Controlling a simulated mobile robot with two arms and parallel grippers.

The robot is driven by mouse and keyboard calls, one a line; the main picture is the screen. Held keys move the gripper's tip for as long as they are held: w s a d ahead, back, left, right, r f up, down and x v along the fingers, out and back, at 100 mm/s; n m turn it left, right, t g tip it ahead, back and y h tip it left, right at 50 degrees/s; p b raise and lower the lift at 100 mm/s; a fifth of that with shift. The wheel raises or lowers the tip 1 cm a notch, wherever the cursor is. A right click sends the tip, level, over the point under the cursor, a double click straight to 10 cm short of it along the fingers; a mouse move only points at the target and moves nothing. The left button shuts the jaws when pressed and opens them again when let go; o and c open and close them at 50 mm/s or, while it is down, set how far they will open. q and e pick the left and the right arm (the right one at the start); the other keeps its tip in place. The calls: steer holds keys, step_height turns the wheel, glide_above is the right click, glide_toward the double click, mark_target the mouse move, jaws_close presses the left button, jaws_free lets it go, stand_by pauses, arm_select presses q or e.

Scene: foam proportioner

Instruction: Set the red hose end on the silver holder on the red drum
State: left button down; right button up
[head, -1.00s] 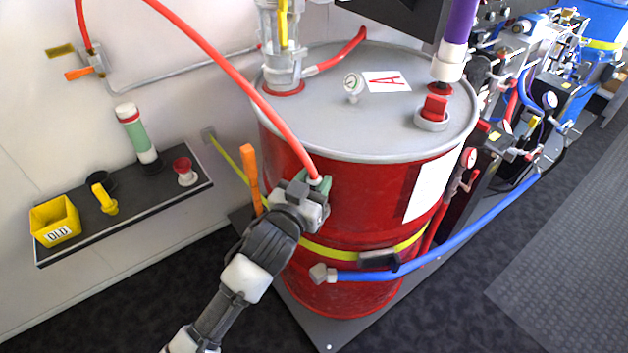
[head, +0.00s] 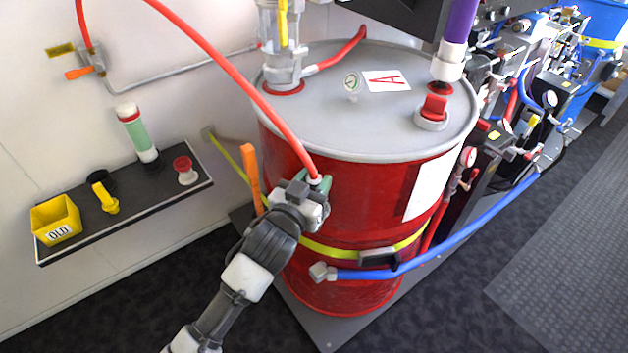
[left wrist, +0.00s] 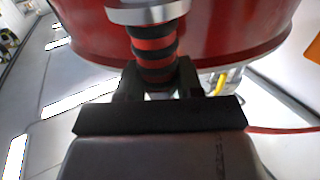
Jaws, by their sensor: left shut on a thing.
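My left gripper (head: 314,187) is shut on the red hose end, in front of the red drum's (head: 360,190) upper left side, below its rim. The red hose (head: 235,82) arches from the upper left down into the jaws. In the left wrist view, a red and black ribbed piece (left wrist: 153,45) stands between the fingers, with a silver ring (left wrist: 148,13) against the drum's red side. I cannot tell whether this ring belongs to the hose end or the holder. I cannot pick out the silver holder for certain; the gripper may hide it. My right gripper is not in view.
A yellow strap (head: 330,252) circles the drum, with a dark clip (head: 379,258) at a blue hose (head: 440,253). An orange bar (head: 251,180) stands just left of the gripper. A wall shelf (head: 130,210) carries a yellow bin (head: 55,218) and small items.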

arm_select(q)
steer(key=shift+f+b, duration=0.3)
steer(key=shift+f, duration=0.2)
steer(key=c, duration=1)
jaws_free()
steer(key=shift+p+v, duration=0.55)
steer(key=shift+v, duration=0.5)
steer(key=p+v, duration=0.3)
steer(key=v, duration=0.6)
